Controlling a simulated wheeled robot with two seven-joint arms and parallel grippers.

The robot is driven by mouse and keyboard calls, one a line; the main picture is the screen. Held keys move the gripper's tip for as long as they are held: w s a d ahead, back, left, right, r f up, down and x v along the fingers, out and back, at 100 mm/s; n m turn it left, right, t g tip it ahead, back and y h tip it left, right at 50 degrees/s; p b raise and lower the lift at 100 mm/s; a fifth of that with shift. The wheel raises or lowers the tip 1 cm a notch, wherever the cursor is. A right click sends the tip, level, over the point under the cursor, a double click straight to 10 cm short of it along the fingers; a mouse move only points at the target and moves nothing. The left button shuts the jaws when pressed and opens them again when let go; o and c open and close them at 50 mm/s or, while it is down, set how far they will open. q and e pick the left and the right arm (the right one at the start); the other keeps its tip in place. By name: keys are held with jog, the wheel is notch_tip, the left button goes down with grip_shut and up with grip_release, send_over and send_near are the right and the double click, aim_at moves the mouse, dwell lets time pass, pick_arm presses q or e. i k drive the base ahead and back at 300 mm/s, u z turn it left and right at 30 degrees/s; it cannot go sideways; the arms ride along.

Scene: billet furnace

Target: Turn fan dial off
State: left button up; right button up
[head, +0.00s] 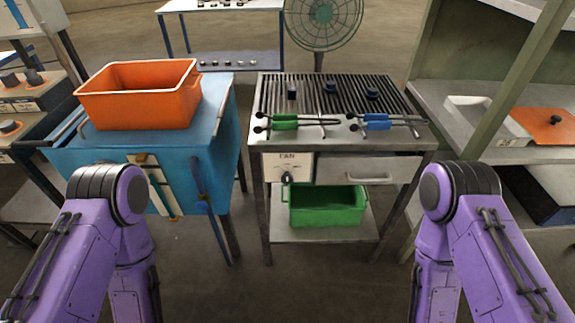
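The fan dial (287,178) is a small dark knob on a pale panel labelled FAN (288,164), at the front left of the grated table. Its exact setting is too small to read. A green fan (322,22) with a round cage stands behind the table. Both my purple arms are bent low in the foreground, the left at the left and the right at the right. Neither gripper shows; both are outside or hidden in this view, and nothing of mine touches the dial.
The grated table (408,138) bears green tongs (290,121), blue tongs (380,122) and dark billets. A drawer (366,171) sits beside the panel, a green bin (326,206) below. A blue furnace (200,165) with an orange bin (138,95) stands left; shelving (470,115) stands right.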

aim_at(286, 178)
jog(key=u, duration=1.95)
jog(key=k, duration=0.9)
jog(key=z, duration=1.9)
jog(key=i, duration=0.5)
